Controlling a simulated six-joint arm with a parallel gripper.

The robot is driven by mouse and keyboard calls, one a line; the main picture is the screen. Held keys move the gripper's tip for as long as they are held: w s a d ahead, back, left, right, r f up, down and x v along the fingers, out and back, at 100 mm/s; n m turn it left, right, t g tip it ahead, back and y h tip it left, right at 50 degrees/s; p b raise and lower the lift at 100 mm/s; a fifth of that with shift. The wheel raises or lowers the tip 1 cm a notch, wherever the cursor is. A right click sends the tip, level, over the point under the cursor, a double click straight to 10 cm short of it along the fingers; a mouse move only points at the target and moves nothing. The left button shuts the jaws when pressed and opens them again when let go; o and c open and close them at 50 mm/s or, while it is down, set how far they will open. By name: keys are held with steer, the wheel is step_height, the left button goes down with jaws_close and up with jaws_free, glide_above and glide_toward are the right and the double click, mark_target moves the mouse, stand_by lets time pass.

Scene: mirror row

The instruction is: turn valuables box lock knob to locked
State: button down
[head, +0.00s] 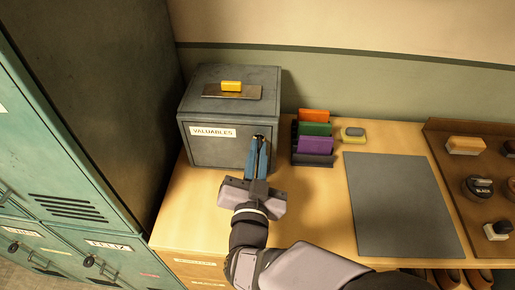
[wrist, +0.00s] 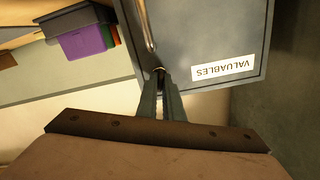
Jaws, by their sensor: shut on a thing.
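The dark grey valuables box (head: 208,157) stands on the wooden counter, with a white VALUABLES label (head: 213,132) on its front. The label appears upside down in the wrist view (wrist: 223,68). My gripper (head: 259,139) is at the right side of the box front, its blue fingers shut at the lock knob. In the wrist view the fingertips (wrist: 160,76) meet a small metal piece at the box front, beside a bar handle (wrist: 149,28). The knob is mostly hidden by the fingers, and its turn position cannot be told.
A yellow block (head: 231,86) lies on a plate on top of the box. A rack of coloured items (head: 313,144) stands just right of the box. A grey mat (head: 398,205) and a brown tray (head: 447,180) with brushes and tins lie farther right. Teal lockers (head: 50,190) stand at left.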

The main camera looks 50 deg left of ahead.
steer(key=n+p, duration=0.1)
steer(key=n, duration=0.3)
stand_by(0.5)
steer(key=c, duration=1.9)
jaws_free()
steer(key=shift+s+d, duration=0.1)
steer(key=b+v, duration=0.1)
steer(key=v, duration=0.6)
